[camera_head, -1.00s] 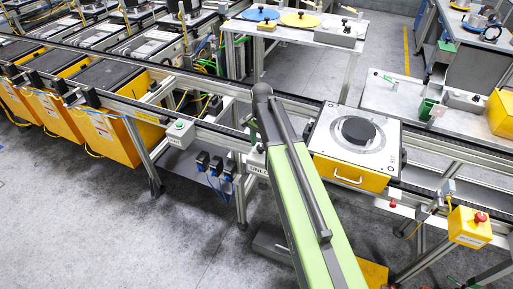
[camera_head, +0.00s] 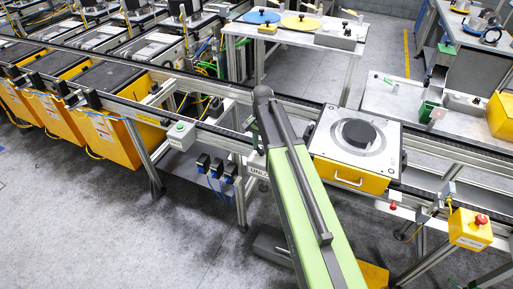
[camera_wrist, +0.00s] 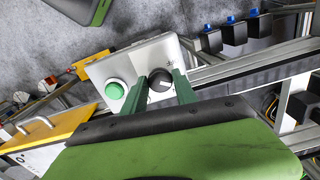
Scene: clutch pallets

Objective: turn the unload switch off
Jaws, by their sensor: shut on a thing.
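The unload switch is a round black knob (camera_wrist: 160,80) with a white mark, on a light grey control box (camera_wrist: 138,62) beside a green push button (camera_wrist: 115,90). In the wrist view my gripper (camera_wrist: 158,87) has its two green fingers on either side of the knob, shut on it. The white mark points to the right in that view. In the head view the box with a partly readable "UNLO" label (camera_head: 257,171) shows at the conveyor's front edge.
A yellow pallet (camera_head: 350,175) with a grey top sits on the conveyor right of my arm. A yellow emergency-stop box (camera_head: 470,230) is at the right. Open floor lies in front.

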